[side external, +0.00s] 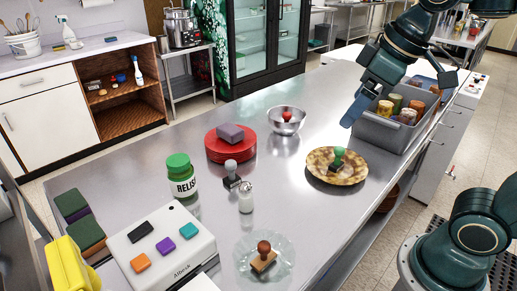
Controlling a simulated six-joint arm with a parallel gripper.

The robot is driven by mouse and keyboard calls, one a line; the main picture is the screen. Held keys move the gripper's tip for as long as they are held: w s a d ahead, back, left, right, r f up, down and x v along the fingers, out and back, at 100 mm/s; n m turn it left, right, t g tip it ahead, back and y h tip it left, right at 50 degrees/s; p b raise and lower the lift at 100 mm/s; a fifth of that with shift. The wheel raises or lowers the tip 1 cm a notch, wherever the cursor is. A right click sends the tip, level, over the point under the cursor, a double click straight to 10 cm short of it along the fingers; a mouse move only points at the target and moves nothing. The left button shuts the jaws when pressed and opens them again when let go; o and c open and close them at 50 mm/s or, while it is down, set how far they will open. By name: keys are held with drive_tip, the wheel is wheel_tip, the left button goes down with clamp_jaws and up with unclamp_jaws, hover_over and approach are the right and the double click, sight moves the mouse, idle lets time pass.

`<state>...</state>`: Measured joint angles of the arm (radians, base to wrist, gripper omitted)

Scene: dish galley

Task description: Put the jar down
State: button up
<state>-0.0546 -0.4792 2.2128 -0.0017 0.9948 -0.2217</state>
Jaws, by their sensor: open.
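A relish jar (182,177) with a green lid and a partly visible "RELISH" label stands upright on the steel table (300,225), left of centre. Several smaller jars or cans (408,116) are in a grey bin (385,133) at the right.
Near the relish jar are a grey-handled stamp (231,172), a shaker (246,198) and a red plate stack (230,155) with a sponge. A metal bowl (287,121), a patterned plate (336,173) and a glass plate (265,258) also stand there. The front middle is clear.

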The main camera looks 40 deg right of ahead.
drive_tip(key=s+d+f+m, duration=0.1)
drive_tip(key=s+f+m, duration=0.2)
drive_tip(key=s+f, duration=0.2)
drive_tip(key=shift+s+d+t, duration=0.2)
drive_tip(key=shift+s+t, duration=0.2)
drive_tip(key=shift+s, duration=0.7)
